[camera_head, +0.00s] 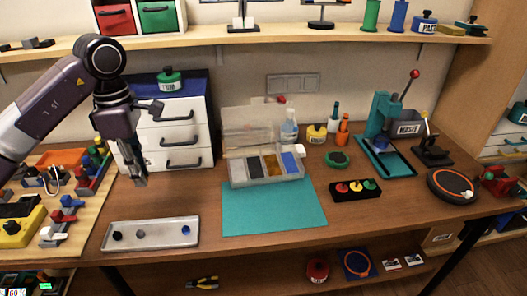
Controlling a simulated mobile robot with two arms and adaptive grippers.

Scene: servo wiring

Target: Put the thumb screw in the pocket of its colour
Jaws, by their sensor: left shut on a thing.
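A clear-lidded sorting box (232,183) stands open at the back of the teal mat, with pockets in pale grey, black, yellow-orange and blue. A grey tray (160,240) at the front left holds a black thumb screw (117,235), a dark one (140,234) and a blue one (186,230). My left gripper (140,181) points down above the table, behind the tray and left of the box. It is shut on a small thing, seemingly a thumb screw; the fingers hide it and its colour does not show. My right gripper is not in view.
The teal mat (274,212) is bare in front of the box. A white drawer unit (188,140) stands just behind my left gripper. A black block with coloured buttons (340,196) lies right of the mat. A board with wired parts (75,225) fills the left.

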